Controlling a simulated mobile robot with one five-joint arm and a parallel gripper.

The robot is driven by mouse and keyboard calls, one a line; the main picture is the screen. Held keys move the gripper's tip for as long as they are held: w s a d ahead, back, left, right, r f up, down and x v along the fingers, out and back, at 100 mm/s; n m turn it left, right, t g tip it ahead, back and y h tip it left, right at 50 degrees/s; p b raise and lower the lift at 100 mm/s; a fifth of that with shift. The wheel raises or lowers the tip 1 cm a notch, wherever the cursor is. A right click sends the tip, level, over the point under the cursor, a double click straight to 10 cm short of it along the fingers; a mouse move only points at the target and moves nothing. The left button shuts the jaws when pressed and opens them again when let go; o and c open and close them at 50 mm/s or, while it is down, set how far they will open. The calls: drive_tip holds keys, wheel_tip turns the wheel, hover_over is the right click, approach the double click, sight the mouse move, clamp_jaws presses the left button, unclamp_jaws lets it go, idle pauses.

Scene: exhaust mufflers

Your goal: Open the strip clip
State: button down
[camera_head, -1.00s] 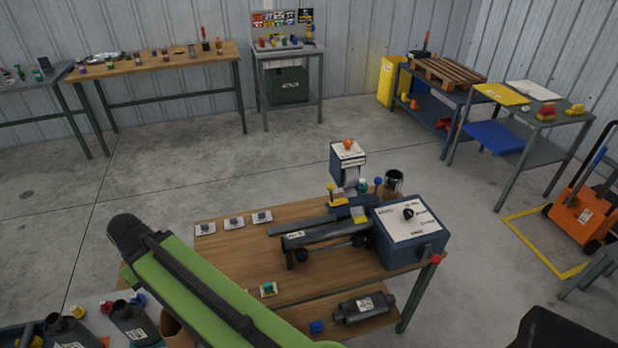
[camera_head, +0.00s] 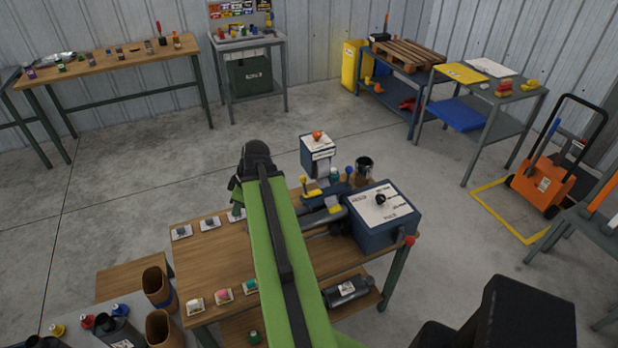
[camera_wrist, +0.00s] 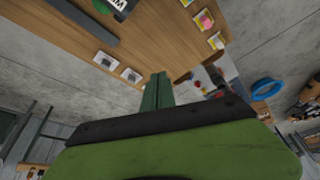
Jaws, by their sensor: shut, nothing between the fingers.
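My gripper (camera_head: 237,200) hangs over the left part of the wooden bench in the head view, beside the row of white plates. Its green fingers (camera_wrist: 157,92) are together and empty in the wrist view, with the bench top (camera_wrist: 165,35) beyond them. I cannot tell which part is the strip clip. A blue bench machine (camera_head: 385,225) stands to the right of my arm, with yellow-handled parts (camera_head: 305,185) beside it. My arm hides the middle of the bench and part of the dark pipe (camera_head: 322,218).
White plates (camera_head: 210,224) lie along the bench's far-left edge. Small plates with coloured pads (camera_head: 223,296) lie at its near edge. A muffler (camera_head: 347,290) is on the lower shelf. A red knob (camera_head: 410,241) is at the bench's right corner. Open floor (camera_head: 120,190) lies left.

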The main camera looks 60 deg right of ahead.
drive_tip(key=s+d+r+n+t+h+p, duration=0.1)
drive_tip(key=s+d+r+n+t+h, duration=0.15)
drive_tip(key=s+d, duration=0.75)
drive_tip(key=s+d+r+n+t+h+p, duration=0.1)
drive_tip(key=s+d+r, duration=0.2)
drive_tip(key=s+d, duration=0.75)
drive_tip(key=b, duration=0.9)
hover_over(309, 196)
drive_tip(key=shift+m+y, duration=0.25)
wheel_tip(309, 196, down, 9)
drive_tip(key=shift+r, duration=0.1)
